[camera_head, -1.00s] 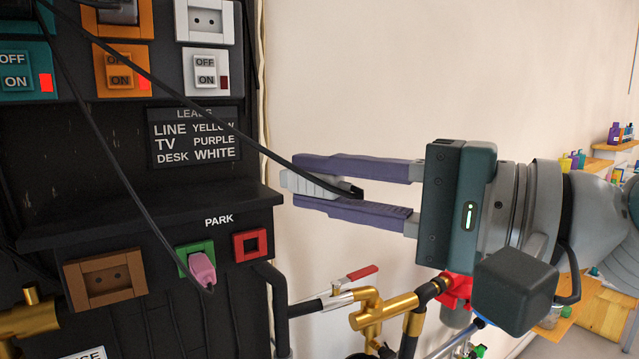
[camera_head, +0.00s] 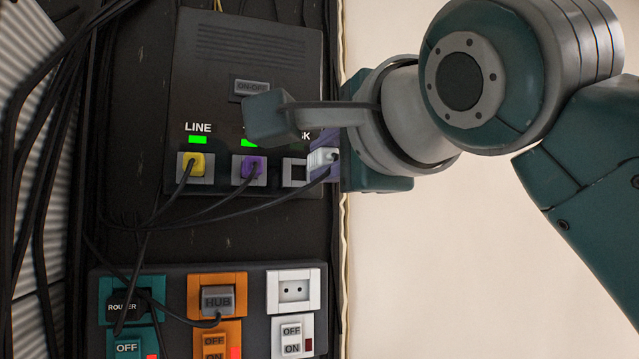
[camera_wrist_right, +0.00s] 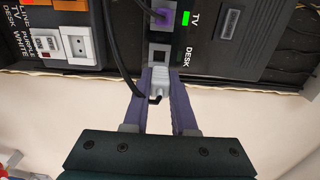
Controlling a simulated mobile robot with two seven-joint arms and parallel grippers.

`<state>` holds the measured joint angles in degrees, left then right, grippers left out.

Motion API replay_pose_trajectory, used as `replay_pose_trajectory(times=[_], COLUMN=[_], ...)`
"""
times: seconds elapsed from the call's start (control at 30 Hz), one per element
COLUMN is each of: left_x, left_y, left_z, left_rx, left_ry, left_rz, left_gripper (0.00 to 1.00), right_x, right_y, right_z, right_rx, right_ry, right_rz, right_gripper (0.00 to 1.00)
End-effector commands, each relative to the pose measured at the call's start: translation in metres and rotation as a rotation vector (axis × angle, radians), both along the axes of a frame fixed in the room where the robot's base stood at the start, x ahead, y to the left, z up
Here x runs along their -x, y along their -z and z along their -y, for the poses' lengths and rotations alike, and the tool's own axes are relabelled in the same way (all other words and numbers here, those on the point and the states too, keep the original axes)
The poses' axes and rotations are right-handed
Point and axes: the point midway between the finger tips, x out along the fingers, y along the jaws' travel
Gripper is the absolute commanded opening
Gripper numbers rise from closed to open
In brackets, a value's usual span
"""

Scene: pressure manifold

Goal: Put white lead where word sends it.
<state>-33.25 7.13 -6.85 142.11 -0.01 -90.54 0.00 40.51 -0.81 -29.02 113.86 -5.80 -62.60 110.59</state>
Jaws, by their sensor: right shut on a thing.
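The white lead's plug (camera_head: 322,160) is in my right gripper (camera_head: 328,150), whose fingers are partly hidden behind my wrist in the head view. The right wrist view shows the white plug (camera_wrist_right: 158,82) between the two purple fingers (camera_wrist_right: 160,88), with its black cable trailing off. The plug is just beside the grey DESK socket (camera_head: 294,172). In the right wrist view the DESK socket's (camera_wrist_right: 160,56) dark opening is uncovered, so the plug is not in it. Whether plug and socket rim touch, I cannot tell. My left gripper is not in view.
A yellow plug (camera_head: 196,164) sits in LINE and a purple plug (camera_head: 253,168) in TV; green lights show above both. The leads sign (camera_wrist_right: 42,14) is partly visible. Cables cross below the sockets. ROUTER (camera_head: 122,307) and HUB (camera_head: 218,300) plugs are below; a white outlet (camera_head: 293,290) is empty.

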Motion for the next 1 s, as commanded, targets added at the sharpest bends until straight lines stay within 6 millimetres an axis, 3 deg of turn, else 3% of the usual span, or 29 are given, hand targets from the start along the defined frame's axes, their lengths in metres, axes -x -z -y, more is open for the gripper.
replay_pose_trajectory(times=[0.5, 1.0], left_x=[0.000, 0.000], left_y=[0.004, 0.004], left_z=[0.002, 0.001], left_rx=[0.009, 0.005], left_ry=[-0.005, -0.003], left_rz=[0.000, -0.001], left_gripper=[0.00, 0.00], right_x=[-0.042, -0.050], right_y=[0.001, 0.001], right_z=[-0.014, -0.016], right_rx=[0.002, 0.001], right_ry=[0.000, -0.001], right_rz=[0.000, 0.000], right_gripper=[0.00, 0.00])
